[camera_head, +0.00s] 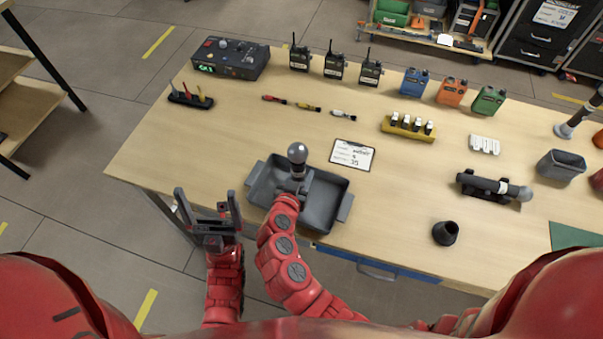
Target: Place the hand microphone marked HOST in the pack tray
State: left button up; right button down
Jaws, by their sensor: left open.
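A hand microphone (297,154) with a grey ball head stands upright over the grey pack tray (332,220). My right gripper (293,186) is around its lower body, inside the tray's outline, and looks shut on it. The fingers are small and partly hidden, and I cannot tell whether the microphone touches the tray floor. No HOST marking is readable. My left gripper (207,212) is open and empty, just left of the tray by the table's front edge. Another hand microphone (496,187) lies in a dark cradle on the right.
A clipboard card (352,154) lies just behind the tray. A yellow battery holder (408,128), a dark cup (445,233) and a grey bin (561,166) stand to the right. Radios and beltpacks line the back. The table (400,200) is clear between tray and cradle.

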aim_at(298, 173)
jog(key=shift+f, duration=0.15)
jog(key=shift+c, duration=2.2)
grip_release()
jog(key=shift+r, duration=0.3)
jog(key=shift+s+a+f, duration=0.1)
jog(key=shift+s+a, duration=0.1)
jog(key=shift+s, duration=0.15)
jog(key=b+v, duration=0.4)
jog(key=v, duration=0.5)
jog(key=shift+s, duration=0.3)
jog(key=shift+s+a+r, duration=0.2)
jog(key=shift+s+r, duration=0.35)
jog(key=shift+s, duration=0.15)
